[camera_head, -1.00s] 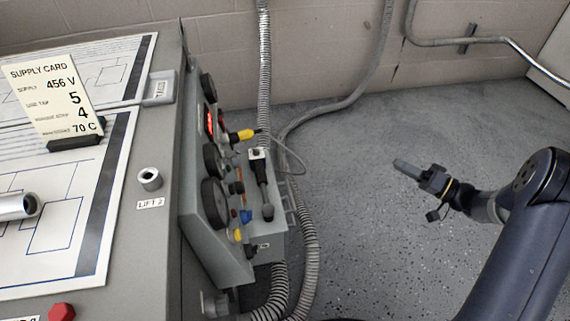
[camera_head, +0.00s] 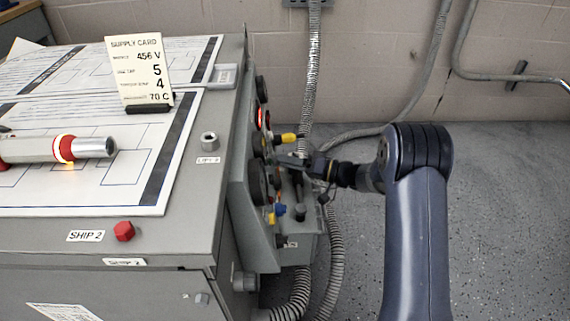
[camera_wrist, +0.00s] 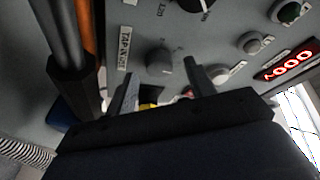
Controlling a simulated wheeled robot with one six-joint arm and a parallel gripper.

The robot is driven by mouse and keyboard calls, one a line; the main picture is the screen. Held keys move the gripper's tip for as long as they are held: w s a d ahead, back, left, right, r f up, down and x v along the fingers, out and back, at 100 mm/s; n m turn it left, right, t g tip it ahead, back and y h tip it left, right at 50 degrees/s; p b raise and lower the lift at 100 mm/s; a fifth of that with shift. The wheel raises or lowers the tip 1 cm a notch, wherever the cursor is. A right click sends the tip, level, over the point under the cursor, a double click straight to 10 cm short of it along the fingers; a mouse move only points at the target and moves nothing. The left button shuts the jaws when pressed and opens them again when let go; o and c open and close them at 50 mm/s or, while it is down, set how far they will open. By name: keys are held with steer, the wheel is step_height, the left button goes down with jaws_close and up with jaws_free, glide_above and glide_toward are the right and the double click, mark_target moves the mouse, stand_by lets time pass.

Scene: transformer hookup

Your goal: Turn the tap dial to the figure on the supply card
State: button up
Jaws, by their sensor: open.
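The supply card (camera_head: 140,68) stands upright on the cabinet top in the head view. It shows 456 V, a tap line with 5, a line below with 4, and 70 C. In the wrist view a grey knob (camera_wrist: 158,62) sits beside a label starting "TAP" (camera_wrist: 125,47). Its pointer setting is too blurred to read. My gripper (camera_wrist: 162,72) is open, its two fingers pointing at the panel on either side of the knob. Contact with it cannot be told. In the head view my gripper (camera_head: 284,160) is at the panel's side, partly hiding its controls.
A dark post and an orange rod (camera_wrist: 87,40) stand close at the left of the wrist view. A flashlight (camera_head: 95,147) lies on the cabinet.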

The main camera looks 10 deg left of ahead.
steer(key=shift+a, duration=0.5)
steer(key=c, duration=1)
steer(key=shift+m, duration=0.5)
steer(key=shift+w+a+r+m+g+h+p, duration=0.15)
steer(key=shift+m+g+h+p, duration=0.65)
steer(key=shift+m+p, duration=1.7)
steer(key=shift+w+d+r+m+g+h+p, duration=0.15)
steer(key=shift+m+g+h+p, duration=0.2)
steer(key=shift+m+h+p, duration=1.95)
steer(key=shift+a+r+m+g+h+p, duration=0.15)
steer(key=shift+m+g+p, duration=0.4)
steer(key=shift+m+p, duration=2.05)
steer(key=shift+m+b, duration=0.65)
steer(key=shift+m, duration=0.15)
